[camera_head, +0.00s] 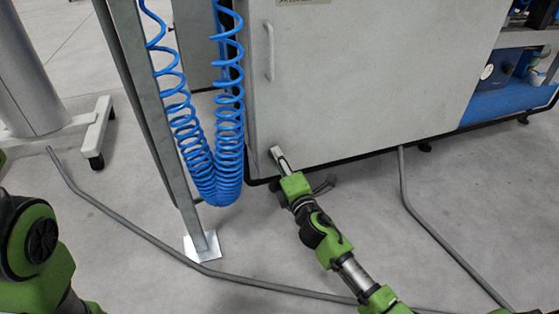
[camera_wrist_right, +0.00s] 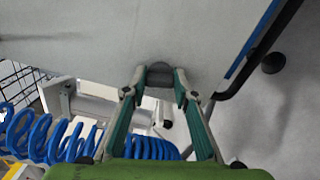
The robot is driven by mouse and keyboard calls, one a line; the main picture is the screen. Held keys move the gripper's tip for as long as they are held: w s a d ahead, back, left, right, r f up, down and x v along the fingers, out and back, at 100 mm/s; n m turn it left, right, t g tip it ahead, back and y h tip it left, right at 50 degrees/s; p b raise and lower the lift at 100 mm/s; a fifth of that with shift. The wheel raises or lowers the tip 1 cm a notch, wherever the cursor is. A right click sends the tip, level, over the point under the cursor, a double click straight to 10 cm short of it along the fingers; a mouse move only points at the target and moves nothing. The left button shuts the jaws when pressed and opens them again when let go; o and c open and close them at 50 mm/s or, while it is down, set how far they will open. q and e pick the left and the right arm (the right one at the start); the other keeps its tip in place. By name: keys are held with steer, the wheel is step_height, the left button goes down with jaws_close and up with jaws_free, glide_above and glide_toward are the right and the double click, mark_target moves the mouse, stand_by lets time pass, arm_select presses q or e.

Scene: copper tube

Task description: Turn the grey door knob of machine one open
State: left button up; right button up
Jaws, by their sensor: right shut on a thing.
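The grey door knob (camera_wrist_right: 160,71) shows in the right wrist view as a dark, rounded piece against the pale door panel. My right gripper (camera_wrist_right: 160,84) has its two fingers on either side of the knob and is shut on it. In the head view my right gripper (camera_head: 281,158) reaches the lower left corner of the machine's light grey door (camera_head: 370,80). There the fingers hide the knob. The door lies flush with the machine front. My left gripper is not in view; only part of my left arm shows at the lower left.
A vertical bar handle (camera_head: 269,52) is on the door's left side. Blue coiled hoses (camera_head: 228,130) hang beside a grey post (camera_head: 160,130), left of the door. Grey tubing (camera_head: 130,228) runs along the floor. Open floor (camera_head: 490,190) lies at the right.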

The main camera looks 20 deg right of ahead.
steer(key=shift+f+m, duration=0.1)
steer(key=shift+m, duration=1.4)
steer(key=o, duration=1.1)
steer(key=s, duration=1.2)
steer(key=shift+d, duration=0.15)
